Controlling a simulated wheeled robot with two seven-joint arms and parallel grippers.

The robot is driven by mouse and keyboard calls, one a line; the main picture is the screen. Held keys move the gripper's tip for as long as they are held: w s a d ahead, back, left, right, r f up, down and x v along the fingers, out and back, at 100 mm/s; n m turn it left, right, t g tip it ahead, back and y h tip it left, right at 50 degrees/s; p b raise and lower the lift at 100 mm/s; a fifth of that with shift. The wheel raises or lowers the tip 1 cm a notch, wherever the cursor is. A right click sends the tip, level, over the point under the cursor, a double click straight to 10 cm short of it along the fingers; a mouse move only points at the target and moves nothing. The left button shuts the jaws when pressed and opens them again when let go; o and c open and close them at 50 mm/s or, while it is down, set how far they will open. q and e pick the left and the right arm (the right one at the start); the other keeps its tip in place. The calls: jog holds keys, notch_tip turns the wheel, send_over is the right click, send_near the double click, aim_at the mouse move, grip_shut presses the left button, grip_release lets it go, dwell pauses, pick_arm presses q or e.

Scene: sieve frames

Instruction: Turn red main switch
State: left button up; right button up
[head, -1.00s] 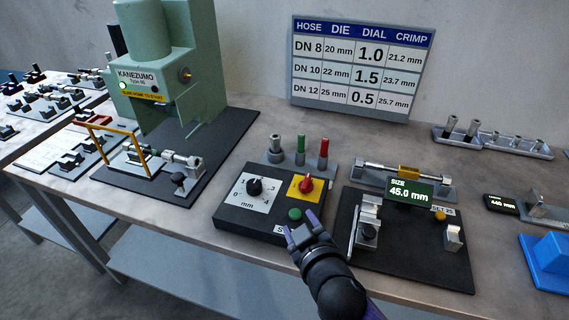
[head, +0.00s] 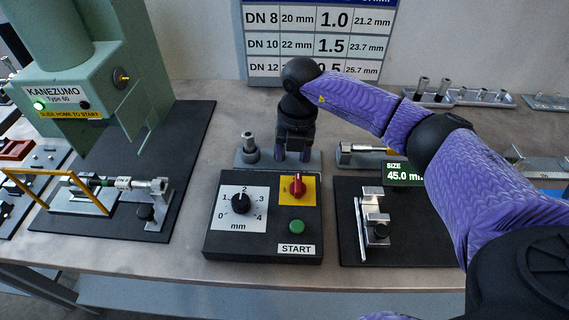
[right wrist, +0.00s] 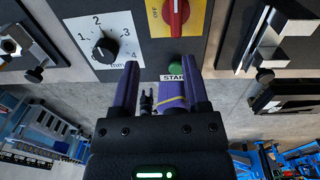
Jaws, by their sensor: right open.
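The red main switch (head: 297,186) is a red knob on a yellow plate, on the upper right of the black control box (head: 262,248). Its grip points roughly away from me, along the box's depth. In the right wrist view the red switch (right wrist: 176,12) lies at the top, ahead of the fingers. My right gripper (head: 293,156) hangs pointing down just behind the switch in the head view, open, with nothing between its fingers. In the right wrist view its two fingers (right wrist: 157,62) are spread apart, short of the switch. My left gripper is not in view.
A black dial (head: 240,203) and a green START button (head: 296,227) share the box. A green press (head: 75,75) stands left. A measuring fixture (head: 374,222) and a size display (head: 403,173) stand right. My right arm covers the right side.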

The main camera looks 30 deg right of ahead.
aim_at(298, 182)
jog(key=shift+s+d+f+h, duration=0.35)
jog(key=shift+d+f+h, duration=0.2)
jog(key=shift+d, duration=0.25)
notch_tip(298, 182, down, 8)
jog(key=shift+f+b, duration=0.15)
jog(key=shift+b, duration=0.75)
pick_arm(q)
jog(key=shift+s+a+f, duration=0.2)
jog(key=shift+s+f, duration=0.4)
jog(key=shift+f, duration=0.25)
pick_arm(e)
jog(key=shift+a, duration=0.1)
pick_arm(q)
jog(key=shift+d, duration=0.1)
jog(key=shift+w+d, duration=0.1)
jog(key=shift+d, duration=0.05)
pick_arm(e)
grip_shut()
